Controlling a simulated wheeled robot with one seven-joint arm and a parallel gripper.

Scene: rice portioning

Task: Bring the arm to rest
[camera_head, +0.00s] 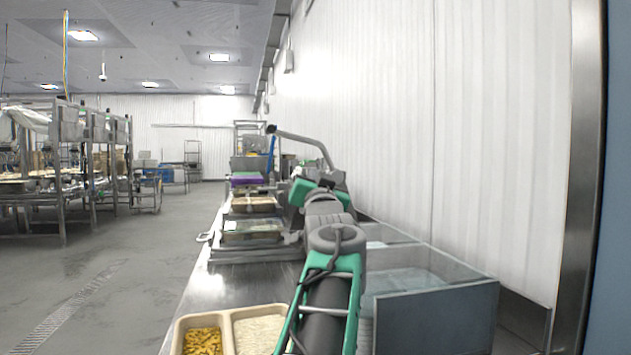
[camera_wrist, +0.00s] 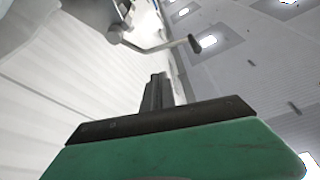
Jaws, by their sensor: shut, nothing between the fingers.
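My arm, green and grey, reaches forward over the metal counter in the head view. My gripper is hidden behind the arm links there. In the wrist view my gripper (camera_wrist: 157,88) is shut, with its dark fingers together and nothing between them. It points up toward the white wall and the ceiling, clear of any object.
A two-part tray (camera_head: 228,318) with yellow pieces and white rice stands at the counter's near edge. A glass-sided tank (camera_head: 440,312) is right of my arm. Food pans (camera_head: 252,228) stand further back. The white wall (camera_head: 480,130) runs close on the right; the floor (camera_head: 120,265) at left is open.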

